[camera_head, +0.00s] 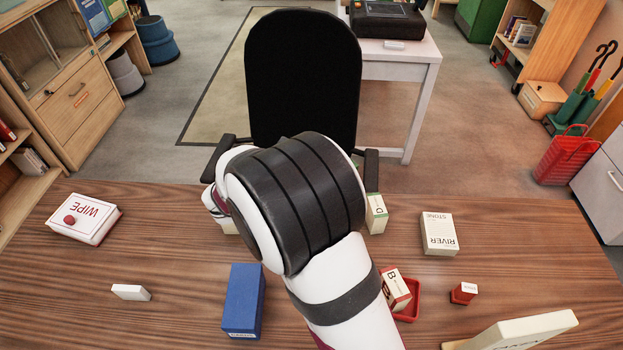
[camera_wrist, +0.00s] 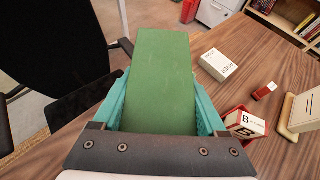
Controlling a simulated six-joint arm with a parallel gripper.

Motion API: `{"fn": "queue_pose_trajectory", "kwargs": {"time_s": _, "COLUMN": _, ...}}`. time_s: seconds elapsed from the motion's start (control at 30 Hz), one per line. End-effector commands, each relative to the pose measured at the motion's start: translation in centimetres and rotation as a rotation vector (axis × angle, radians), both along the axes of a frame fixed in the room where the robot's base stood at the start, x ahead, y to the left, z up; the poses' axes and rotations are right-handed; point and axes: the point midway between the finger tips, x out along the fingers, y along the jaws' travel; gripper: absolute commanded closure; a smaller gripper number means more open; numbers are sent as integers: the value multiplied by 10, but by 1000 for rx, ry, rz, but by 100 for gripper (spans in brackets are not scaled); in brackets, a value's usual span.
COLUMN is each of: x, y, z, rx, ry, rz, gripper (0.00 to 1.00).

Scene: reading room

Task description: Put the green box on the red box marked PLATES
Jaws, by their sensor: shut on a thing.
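In the wrist view my gripper (camera_wrist: 160,105) is shut on the green box (camera_wrist: 162,80), with teal fingers along its two sides. In the head view my arm hides most of it; a white and green end with a letter (camera_head: 376,213), apparently the same box, shows right of the arm. A red-and-white box (camera_head: 396,289) marked with a large B stands in a red tray (camera_head: 413,302); it also shows at lower right in the wrist view (camera_wrist: 245,123). Its smaller print is unreadable, and I can read PLATES nowhere. The held box is apart from it.
A black chair (camera_head: 303,80) stands behind the table.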

Motion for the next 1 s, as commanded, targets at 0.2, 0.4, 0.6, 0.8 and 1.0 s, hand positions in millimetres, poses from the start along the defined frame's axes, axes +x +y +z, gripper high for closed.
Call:
{"fn": "queue_pose_trajectory", "kwargs": {"time_s": 0.2, "x": 7, "y": 28, "z": -25, "rx": -2, "ry": 2, "rz": 0, "gripper": 100}}
{"fn": "queue_pose_trajectory", "kwargs": {"time_s": 0.4, "x": 7, "y": 28, "z": -57, "rx": -1, "ry": 1, "rz": 0, "gripper": 100}}
{"fn": "queue_pose_trajectory", "kwargs": {"time_s": 0.6, "x": 7, "y": 28, "z": -57, "rx": 1, "ry": -1, "rz": 0, "gripper": 100}}
{"fn": "queue_pose_trajectory", "kwargs": {"time_s": 0.8, "x": 7, "y": 28, "z": -60, "rx": 1, "ry": -1, "rz": 0, "gripper": 14}}
{"fn": "queue_pose_trajectory", "kwargs": {"time_s": 1.0, "x": 7, "y": 28, "z": -60, "rx": 1, "ry": -1, "rz": 0, "gripper": 0}}
